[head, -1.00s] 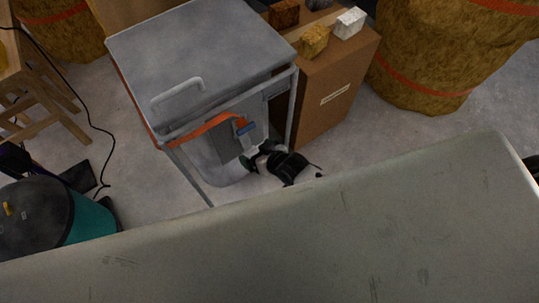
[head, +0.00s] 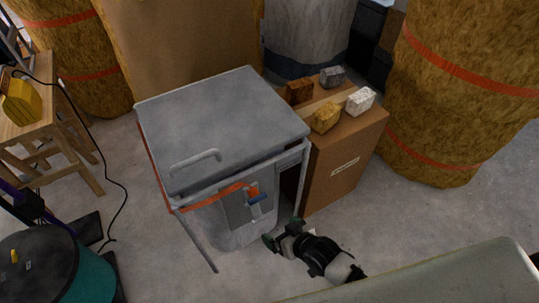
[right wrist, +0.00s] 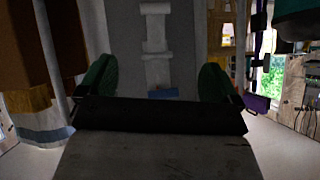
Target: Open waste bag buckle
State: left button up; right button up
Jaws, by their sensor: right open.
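The waste bag buckle, a small blue piece (head: 258,199) below an orange tab, is on the front of a grey lidded bin (head: 222,125). An orange strap (head: 215,196) runs along the bin's front under the lid. My right gripper (head: 270,239) is below and slightly right of the buckle, apart from it and empty. In the right wrist view its green fingers (right wrist: 155,80) stand wide apart. Between them show a grey panel, a pale strap (right wrist: 156,40) and a blue strip (right wrist: 163,93), likely the buckle. Whether the buckle is latched cannot be told. My left gripper is out of view.
A cardboard box (head: 340,165) with several small blocks on top stands close to the bin's right side. Large straw-coloured bales (head: 460,90) are behind. A teal drum (head: 92,275) and a wooden stool (head: 45,125) are at left.

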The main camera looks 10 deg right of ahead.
jog(key=s+d+f+g+h+p, duration=0.1)
jog(key=s+d+f+g+p, duration=0.1)
jog(key=s, duration=0.5)
jog(key=s+d+f+m+g+h+p, duration=0.1)
jog(key=s+d+f+g+h+p, duration=0.1)
jog(key=s+d+f, duration=0.4)
jog(key=s+d+f+g+h+p, duration=0.2)
jog(key=s+d+f+p, duration=0.2)
jog(key=s+f, duration=0.3)
jog(key=s, duration=0.3)
jog(key=shift+s+f+g+p, duration=0.2)
jog(key=shift+f+g+p, duration=0.1)
jog(key=shift+f+p, duration=0.1)
jog(key=shift+g+h, duration=0.3)
jog(key=shift+g, duration=0.5)
jog(key=s, duration=0.5)
jog(key=s+f+p, duration=0.1)
jog(key=s, duration=0.1)
jog(key=shift+s+d, duration=0.2)
jog(key=shift+s, duration=0.1)
jog(key=shift+c, duration=1.1)
jog(key=shift+s+f, duration=0.1)
jog(key=shift+s, duration=0.1)
jog(key=shift+c, duration=0.4)
